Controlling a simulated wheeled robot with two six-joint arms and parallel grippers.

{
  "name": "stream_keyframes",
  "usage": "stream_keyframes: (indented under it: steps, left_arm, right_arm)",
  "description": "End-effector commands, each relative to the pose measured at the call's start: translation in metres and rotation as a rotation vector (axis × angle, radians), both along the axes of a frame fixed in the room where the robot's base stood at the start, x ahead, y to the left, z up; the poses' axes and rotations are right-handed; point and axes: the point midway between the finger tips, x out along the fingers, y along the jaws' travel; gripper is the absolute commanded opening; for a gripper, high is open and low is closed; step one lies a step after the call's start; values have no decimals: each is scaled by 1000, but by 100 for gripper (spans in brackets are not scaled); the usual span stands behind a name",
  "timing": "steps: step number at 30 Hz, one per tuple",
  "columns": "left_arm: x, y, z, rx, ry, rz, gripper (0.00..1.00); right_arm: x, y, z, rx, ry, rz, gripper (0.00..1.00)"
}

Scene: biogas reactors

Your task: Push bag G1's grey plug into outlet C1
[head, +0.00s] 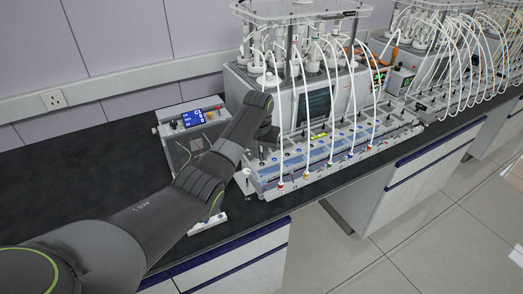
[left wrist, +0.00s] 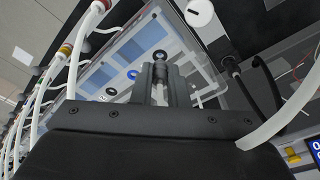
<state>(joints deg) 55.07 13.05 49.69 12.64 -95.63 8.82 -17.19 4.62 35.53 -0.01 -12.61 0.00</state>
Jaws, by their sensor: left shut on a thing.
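My left gripper (head: 264,147) is over the near left end of the long clear-topped tray unit (head: 263,187). In the left wrist view its fingers (left wrist: 160,82) are shut on a small dark grey cylinder, which looks like the grey plug (left wrist: 160,57), at the fingertips. Beyond it the tray's blue panels (left wrist: 137,48) show with small round ports, one blue-ringed (left wrist: 131,74). I cannot read which is outlet C1. Bag G1 cannot be made out. My right gripper is not in view.
White tubes (head: 329,68) arch from the reactor rack down to coloured fittings along the tray's front. A box with a blue display (head: 194,118) stands left of the tray. A white tube (left wrist: 290,108) crosses right of my gripper. The black bench (head: 60,170) is clear at left.

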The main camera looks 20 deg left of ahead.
Motion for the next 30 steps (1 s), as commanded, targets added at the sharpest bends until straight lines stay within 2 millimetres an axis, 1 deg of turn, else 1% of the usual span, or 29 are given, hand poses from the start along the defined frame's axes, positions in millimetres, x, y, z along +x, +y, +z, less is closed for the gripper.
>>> stream_keyframes:
  steps: [12, 22, 30]
  left_arm:
    - [0, 0, 0, 0, 0, 0, 0]
    - [0, -1, -2, 0, 0, 0, 0]
    - [1, -1, -3, 0, 0, 0, 0]
  right_arm:
    - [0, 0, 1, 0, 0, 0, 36]
    - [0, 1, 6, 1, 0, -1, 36]
    - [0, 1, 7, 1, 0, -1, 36]
